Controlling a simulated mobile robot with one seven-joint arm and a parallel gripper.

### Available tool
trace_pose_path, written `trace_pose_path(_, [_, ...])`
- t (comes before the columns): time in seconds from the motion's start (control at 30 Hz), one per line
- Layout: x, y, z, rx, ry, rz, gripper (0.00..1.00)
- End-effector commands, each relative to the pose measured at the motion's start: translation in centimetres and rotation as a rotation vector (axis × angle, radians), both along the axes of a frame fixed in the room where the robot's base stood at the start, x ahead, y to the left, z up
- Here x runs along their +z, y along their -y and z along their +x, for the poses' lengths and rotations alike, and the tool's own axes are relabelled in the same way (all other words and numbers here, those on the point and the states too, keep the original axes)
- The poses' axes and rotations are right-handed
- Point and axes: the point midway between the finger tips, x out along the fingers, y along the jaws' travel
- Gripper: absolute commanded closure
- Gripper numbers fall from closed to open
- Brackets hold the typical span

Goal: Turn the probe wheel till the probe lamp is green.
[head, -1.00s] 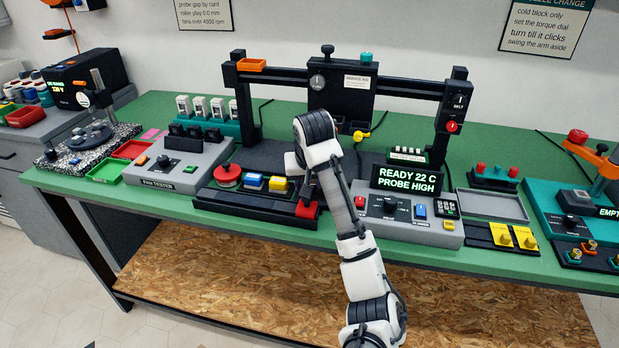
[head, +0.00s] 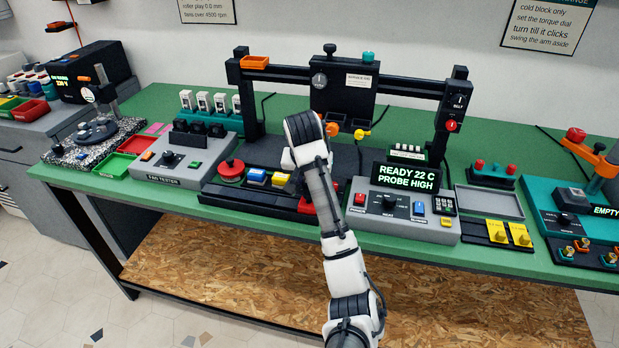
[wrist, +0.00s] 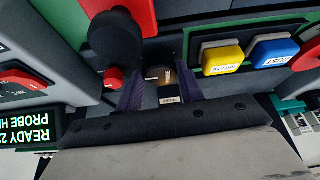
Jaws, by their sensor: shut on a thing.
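My gripper (wrist: 160,90) shows in the wrist view with its two dark fingers around a small dark round knob (wrist: 160,56), which looks like the probe wheel. A plate with small lettering, apparently "PROBE" (wrist: 169,100), lies just below it. The fingers are shut on the knob, which they partly hide. A small red dome (wrist: 114,77) sits left of the fingers; it may be the probe lamp, but I cannot be sure. In the head view my arm hides the wheel and fingertips. The black display (head: 407,178) reads "READY 22 C, PROBE HIGH" in green.
A black ball knob (wrist: 115,38) stands close beside the left finger. Yellow (wrist: 222,58) and blue (wrist: 273,50) buttons lie to the right. In the head view a grey control box (head: 433,227) stands right of my arm, and a black gantry (head: 285,72) rises behind.

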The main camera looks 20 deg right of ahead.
Motion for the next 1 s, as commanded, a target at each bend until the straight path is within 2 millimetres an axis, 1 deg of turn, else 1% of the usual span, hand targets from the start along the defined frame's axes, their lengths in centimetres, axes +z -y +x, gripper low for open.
trace_pose_path(0.03, [0.0, 0.0, 0.0, 0.000, -0.001, 0.000, 0.60])
trace_pose_path(0.17, [0.0, 0.0, 0.0, 0.000, 0.000, 0.000, 0.43])
trace_pose_path(0.2, [0.0, 0.0, 0.0, 0.000, 0.000, 0.000, 0.41])
trace_pose_path(0.43, [0.0, 0.0, 0.0, 0.001, 0.000, 0.000, 0.41])
trace_pose_path(0.57, [0.7, 0.0, -0.2, 0.000, 0.002, -0.001, 0.41])
trace_pose_path(0.77, [3.4, -0.3, -0.9, -0.001, 0.002, -0.003, 0.41])
trace_pose_path(1.0, [8.4, -1.2, -2.7, 0.000, 0.003, -0.008, 0.41])
